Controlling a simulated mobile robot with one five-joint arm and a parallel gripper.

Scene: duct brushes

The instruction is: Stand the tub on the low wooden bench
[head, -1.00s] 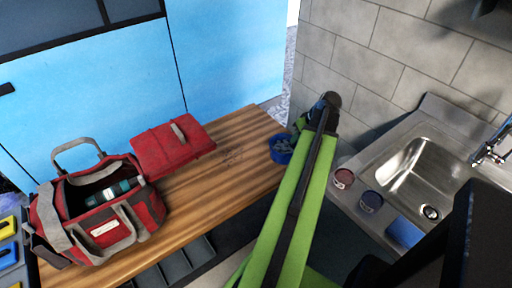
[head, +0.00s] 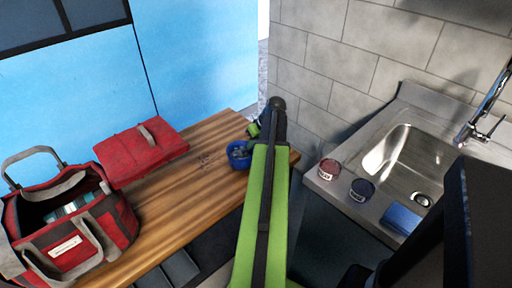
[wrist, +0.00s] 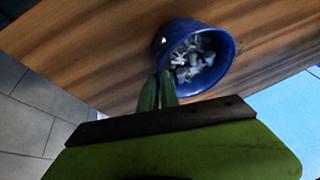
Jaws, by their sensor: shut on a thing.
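The tub (head: 236,160) is a small blue round tub holding pale grey-white pieces. In the head view it is over the right part of the low wooden bench (head: 190,185), just left of my green arm. In the wrist view the tub (wrist: 228,62) is seen from above with its open top showing. My gripper (wrist: 158,92) is shut on the tub's near rim. Behind the tub is the bench's wood (wrist: 100,45). I cannot tell whether the tub's base touches the bench. My arm hides part of the bench's right end.
A red tool bag (head: 75,225) and a red case (head: 140,150) occupy the bench's left side. Bare wood lies between the case and the tub. To the right, a sink counter holds a red tin (head: 329,170), a blue tin (head: 361,190) and a blue sponge (head: 402,218).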

